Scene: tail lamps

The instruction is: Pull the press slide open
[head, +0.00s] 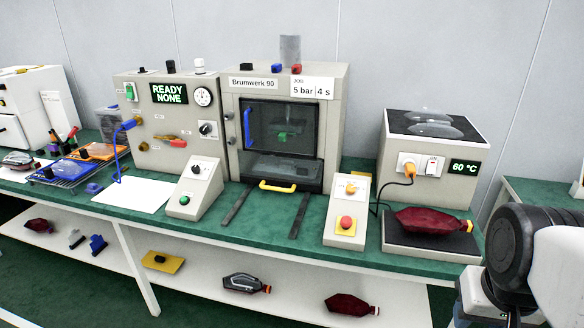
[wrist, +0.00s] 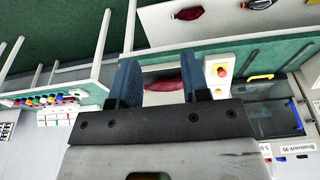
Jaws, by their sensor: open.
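The press (head: 337,120), labelled Brumwerk 90, is a beige box with a dark front opening and a blue upright handle (head: 248,129). Its slide (head: 285,169) sits inside at the bottom, with a yellow handle (head: 278,186) at the front edge. Two dark rails (head: 236,204) run forward from it on the green bench. In the wrist view the yellow handle (wrist: 261,77) is at the right. My gripper (wrist: 160,75) is open and empty, its two blue fingers apart and well away from the handle. In the head view only my arm shows, at the lower right; the fingers are hidden.
A sloped box with a green button (head: 186,195) and one with a red button (head: 346,222) flank the rails. A red lamp (head: 434,220) lies on the 60 °C heater's dark plate, right of the press. The bench between the rails (head: 264,215) is clear.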

